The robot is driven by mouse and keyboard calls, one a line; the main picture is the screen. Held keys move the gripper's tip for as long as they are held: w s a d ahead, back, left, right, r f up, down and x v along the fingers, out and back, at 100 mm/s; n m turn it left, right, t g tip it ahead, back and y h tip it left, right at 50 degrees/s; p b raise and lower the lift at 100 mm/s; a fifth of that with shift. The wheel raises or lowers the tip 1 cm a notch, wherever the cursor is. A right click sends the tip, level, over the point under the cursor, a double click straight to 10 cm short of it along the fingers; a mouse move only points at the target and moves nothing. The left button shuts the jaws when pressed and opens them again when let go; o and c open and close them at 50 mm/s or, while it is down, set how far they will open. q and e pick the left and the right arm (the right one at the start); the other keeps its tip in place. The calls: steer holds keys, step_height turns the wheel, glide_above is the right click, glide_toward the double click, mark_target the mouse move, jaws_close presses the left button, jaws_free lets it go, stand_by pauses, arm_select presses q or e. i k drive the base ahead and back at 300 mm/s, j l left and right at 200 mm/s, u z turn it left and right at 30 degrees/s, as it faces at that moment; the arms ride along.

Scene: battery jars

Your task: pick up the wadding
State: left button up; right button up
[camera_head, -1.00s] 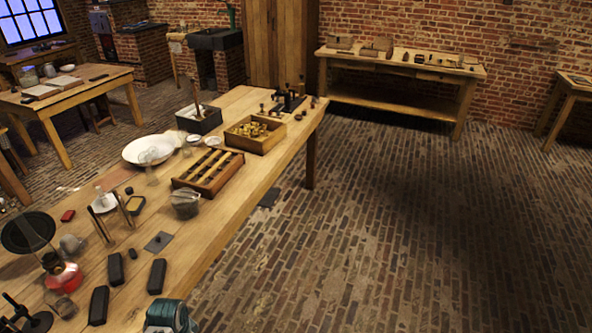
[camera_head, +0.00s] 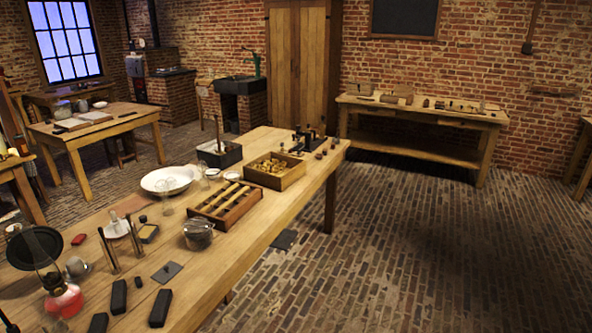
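I cannot pick out the wadding for certain. A pale, small lump (camera_head: 197,171) lies at the back edge of the white bowl (camera_head: 155,181) on the long wooden table (camera_head: 236,262), too small to identify. A small white dish (camera_head: 117,229) stands nearer, partly behind thin upright rods. A glass jar with dark contents (camera_head: 198,236) stands in front of the slotted wooden rack (camera_head: 226,205). Neither of my grippers is in view.
The table also holds an open wooden box of brass-coloured pieces (camera_head: 274,171), a black box (camera_head: 219,155), several black blocks (camera_head: 160,308) and a lamp with a red base (camera_head: 65,300). A workbench (camera_head: 422,112) stands at the far wall.

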mark_target(75, 266)
steer(key=u, duration=1.55)
